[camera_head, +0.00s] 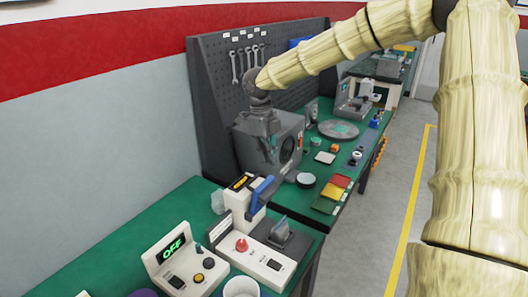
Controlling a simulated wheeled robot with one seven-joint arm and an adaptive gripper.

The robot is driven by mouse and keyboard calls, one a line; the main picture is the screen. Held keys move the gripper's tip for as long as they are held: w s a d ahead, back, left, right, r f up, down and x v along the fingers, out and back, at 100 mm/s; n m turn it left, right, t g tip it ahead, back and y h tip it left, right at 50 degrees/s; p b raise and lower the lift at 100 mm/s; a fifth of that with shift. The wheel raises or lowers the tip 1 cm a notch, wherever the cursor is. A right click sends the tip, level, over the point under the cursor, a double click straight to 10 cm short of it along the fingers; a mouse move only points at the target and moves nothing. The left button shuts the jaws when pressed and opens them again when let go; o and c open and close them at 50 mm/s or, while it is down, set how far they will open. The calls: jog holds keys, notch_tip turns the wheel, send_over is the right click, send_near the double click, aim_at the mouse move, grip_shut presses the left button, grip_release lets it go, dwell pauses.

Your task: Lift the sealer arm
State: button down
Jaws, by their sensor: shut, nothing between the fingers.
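The sealer (255,262) stands on the near green bench, a white unit with a dark base, a red knob and a switch. Its arm has a blue handle (262,191) beside the white upright housing; whether the arm is raised or down is hard to tell. My gripper (271,160) hangs from my arm, pointing down, above and behind the blue handle in the picture. It is shut, holds nothing, and appears apart from the handle.
A box with a green "OFF" display (178,262) and a white cup (241,287) stand beside the sealer. A grey machine (290,138) stands behind my gripper at the dark pegboard (215,75). Colored squares (331,191) lie on the farther bench. Clear floor is at right.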

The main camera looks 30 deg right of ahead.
aim_at(262, 183)
jog(key=f, duration=0.2)
jog(key=f+p, duration=0.1)
jog(key=f, duration=0.1)
jog(key=s+f+p, duration=0.1)
jog(key=f, duration=0.1)
jog(key=shift+d+f, duration=0.15)
jog(key=shift+f, duration=0.2)
jog(key=shift+w+a+f+p, duration=0.15)
jog(key=shift+w+p, duration=0.05)
jog(key=shift+w, duration=0.25)
jog(key=shift+w+a+f+p, duration=0.1)
jog(key=shift+w+f+p, duration=0.05)
jog(key=shift+w, duration=0.25)
jog(key=shift+w+a+f+p, duration=0.25)
jog(key=shift+w, duration=0.2)
jog(key=shift+w+a+f+p, duration=0.2)
jog(key=shift+w+f, duration=0.05)
jog(key=shift+w, duration=0.2)
jog(key=shift+w+a, duration=0.25)
jog(key=shift+w, duration=0.25)
jog(key=shift+w+a, duration=0.2)
jog(key=shift+w, duration=0.3)
jog(key=shift+r, duration=0.1)
